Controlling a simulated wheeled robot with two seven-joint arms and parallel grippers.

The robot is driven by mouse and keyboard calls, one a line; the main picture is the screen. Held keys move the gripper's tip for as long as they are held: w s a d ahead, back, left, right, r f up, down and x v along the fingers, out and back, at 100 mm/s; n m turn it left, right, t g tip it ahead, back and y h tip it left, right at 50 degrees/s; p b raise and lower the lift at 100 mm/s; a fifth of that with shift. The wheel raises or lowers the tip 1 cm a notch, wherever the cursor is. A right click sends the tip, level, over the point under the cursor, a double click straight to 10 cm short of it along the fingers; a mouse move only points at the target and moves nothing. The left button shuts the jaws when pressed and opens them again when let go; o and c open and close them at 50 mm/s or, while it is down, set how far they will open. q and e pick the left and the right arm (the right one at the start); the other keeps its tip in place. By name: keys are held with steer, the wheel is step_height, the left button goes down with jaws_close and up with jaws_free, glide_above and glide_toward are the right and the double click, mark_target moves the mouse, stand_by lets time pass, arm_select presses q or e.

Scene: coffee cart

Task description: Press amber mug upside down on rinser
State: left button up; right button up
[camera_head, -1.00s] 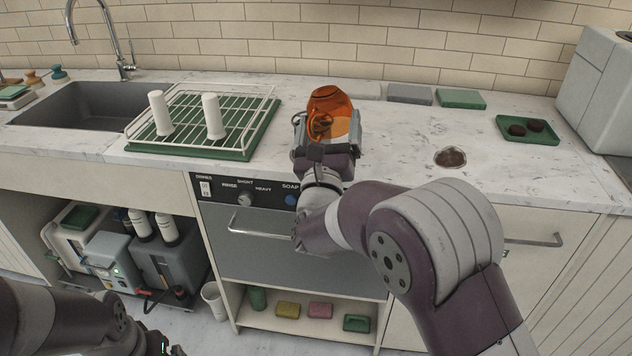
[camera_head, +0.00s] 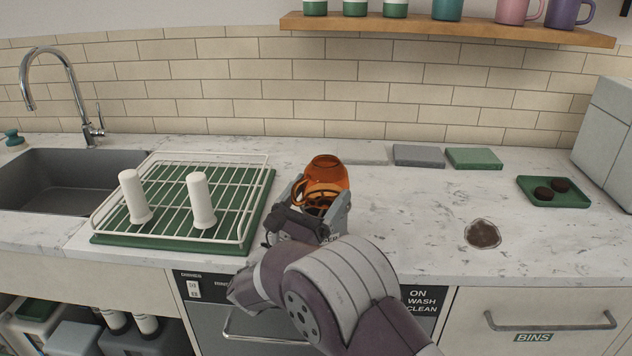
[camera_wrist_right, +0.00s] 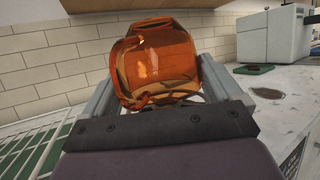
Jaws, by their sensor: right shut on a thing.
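The amber mug (camera_head: 327,172) is glassy orange. It is upside down, its narrow base up and its handle toward the left. My right gripper (camera_head: 318,205) is shut on it, one finger on each side, near the back of the counter. In the right wrist view the mug (camera_wrist_right: 158,65) sits tilted between the gripper's two fingers (camera_wrist_right: 155,90). The mug's lower rim is largely hidden by the gripper, so I cannot tell whether it touches anything below. I cannot make out the rinser; the gripper and arm cover the counter there. My left gripper is out of view.
A white wire rack (camera_head: 258,200) with two white upright cylinders stands left of the mug, on a green tray. The sink (camera_head: 65,185) is further left. Grey (camera_head: 418,155) and green (camera_head: 474,159) pads lie behind right. A dark round patch (camera_head: 482,234) marks the right counter.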

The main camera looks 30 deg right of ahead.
mark_target(317, 174)
steer(key=shift+s+f, duration=0.1)
steer(key=shift+f, duration=0.1)
steer(key=shift+f+b, duration=0.9)
steer(key=shift+b, duration=0.75)
stand_by(1.4)
stand_by(2.4)
steer(key=shift+r, duration=3.6)
